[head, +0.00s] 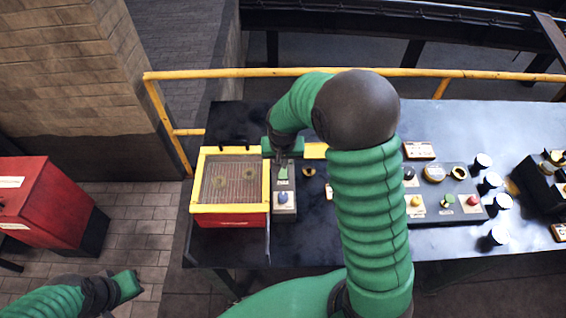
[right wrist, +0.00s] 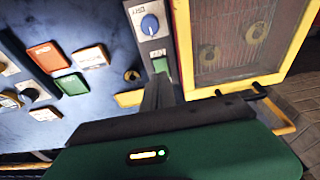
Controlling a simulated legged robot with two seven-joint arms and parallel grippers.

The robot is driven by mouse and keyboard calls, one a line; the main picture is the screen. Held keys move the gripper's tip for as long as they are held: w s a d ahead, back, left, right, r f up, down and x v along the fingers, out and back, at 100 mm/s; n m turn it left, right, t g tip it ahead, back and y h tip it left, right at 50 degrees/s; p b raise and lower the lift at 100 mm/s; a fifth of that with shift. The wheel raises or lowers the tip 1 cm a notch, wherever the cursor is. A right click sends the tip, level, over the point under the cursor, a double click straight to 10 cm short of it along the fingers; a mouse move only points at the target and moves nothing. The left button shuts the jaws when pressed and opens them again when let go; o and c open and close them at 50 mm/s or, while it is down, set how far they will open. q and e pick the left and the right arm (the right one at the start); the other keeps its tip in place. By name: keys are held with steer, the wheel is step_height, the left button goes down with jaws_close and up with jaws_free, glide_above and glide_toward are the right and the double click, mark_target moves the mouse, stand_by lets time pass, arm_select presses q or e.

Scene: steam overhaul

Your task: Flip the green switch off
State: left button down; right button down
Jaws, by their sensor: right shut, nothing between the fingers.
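The green switch (head: 283,173) is a small green piece on a narrow grey panel (head: 291,213), above a blue knob (head: 284,197). In the right wrist view the green switch (right wrist: 160,66) shows just beyond the fingertips, with the blue knob (right wrist: 149,25) past it. My right gripper (head: 281,160) is shut and empty, pointing down with its tips at or very near the switch. I cannot tell whether they touch, or which way the switch is set. In the right wrist view the right gripper's fingers (right wrist: 158,84) hide part of the panel. My left gripper (head: 138,276) is low at the left, away from the table.
A yellow-framed red box with a mesh top (head: 232,208) stands right beside the panel. Other control panels with coloured buttons (head: 443,214) and several round dark knobs are on the table's right. A yellow rail (head: 300,72) runs behind. A red cabinet (head: 40,200) stands at left.

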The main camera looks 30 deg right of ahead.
steer(key=r, duration=0.1)
steer(key=s+r, duration=0.1)
steer(key=shift+s+a+r, duration=0.1)
steer(key=shift+a+r, duration=0.2)
steer(key=shift+r, duration=0.05)
